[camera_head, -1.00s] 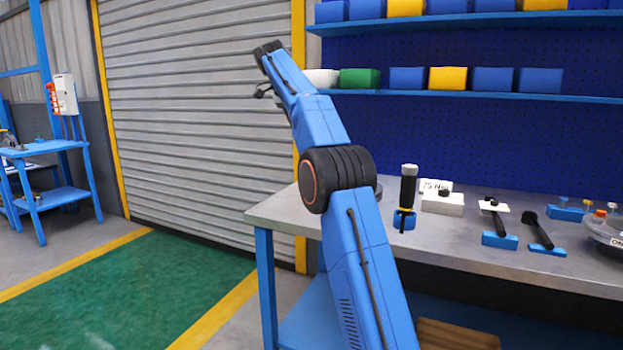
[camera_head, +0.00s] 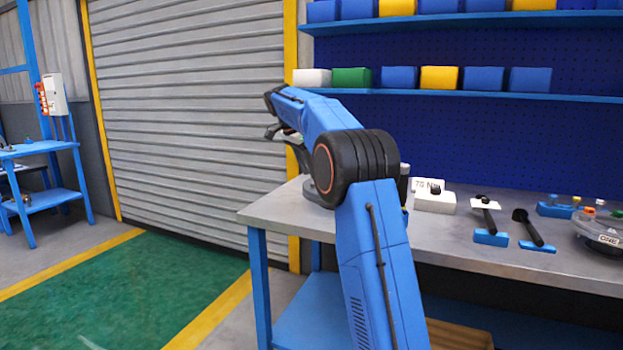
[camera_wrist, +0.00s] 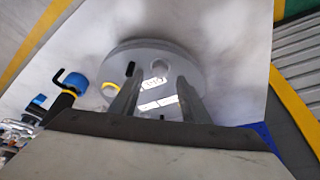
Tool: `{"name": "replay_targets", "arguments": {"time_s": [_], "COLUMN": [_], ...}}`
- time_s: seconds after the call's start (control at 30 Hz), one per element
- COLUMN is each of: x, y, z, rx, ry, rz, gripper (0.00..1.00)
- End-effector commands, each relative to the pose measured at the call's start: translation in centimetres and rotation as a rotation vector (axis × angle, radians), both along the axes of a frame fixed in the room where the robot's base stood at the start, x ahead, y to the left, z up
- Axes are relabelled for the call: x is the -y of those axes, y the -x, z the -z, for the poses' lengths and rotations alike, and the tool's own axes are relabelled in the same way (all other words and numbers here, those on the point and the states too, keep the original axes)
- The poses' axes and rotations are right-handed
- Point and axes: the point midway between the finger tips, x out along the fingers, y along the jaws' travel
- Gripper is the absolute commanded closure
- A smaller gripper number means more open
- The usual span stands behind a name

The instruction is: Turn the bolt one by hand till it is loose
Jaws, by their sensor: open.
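At the right end of the bench, a grey round shell (camera_head: 603,240) bears a tag that seems to read ONE. An orange-topped piece (camera_head: 589,211) stands on it; I cannot tell whether this is bolt one. My gripper (camera_wrist: 158,76) is open in the wrist view, with nothing seen between its fingers. Its two fingers show in front of a grey disc (camera_wrist: 150,52) with holes and white marks. The fingers hide part of the disc, and I cannot tell whether they touch it.
The bench (camera_head: 275,210) holds a white block (camera_head: 433,199), dark tools on blue stands (camera_head: 490,237) and a blue rack (camera_head: 556,210). Shelves of coloured bins (camera_head: 440,78) stand behind. A blue-and-black item (camera_wrist: 74,83) lies left of the fingers. Green floor (camera_head: 130,290) is clear.

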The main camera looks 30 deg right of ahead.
Motion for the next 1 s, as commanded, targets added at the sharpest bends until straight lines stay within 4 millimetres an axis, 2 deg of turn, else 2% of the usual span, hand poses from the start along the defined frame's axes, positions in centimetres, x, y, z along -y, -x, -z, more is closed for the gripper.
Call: {"name": "replay_targets", "arguments": {"time_s": [0.23, 0.63, 0.67, 0.8, 0.83, 1.0], "x": [1.1, 1.4, 1.4, 1.4, 1.4, 1.4], "y": [0.1, 0.0, 0.0, 0.0, 0.0, 0.0], "z": [2.6, 3.3, 3.3, 3.3, 3.3, 3.3], "rx": [-0.001, 0.001, 0.001, 0.001, 0.001, 0.001], "ry": [0.000, 0.000, 0.000, 0.000, 0.000, 0.000], "rz": [0.001, 0.001, 0.001, 0.001, 0.001, -0.003], "gripper": [0.58, 0.58, 0.60, 0.94, 0.99, 0.99]}}
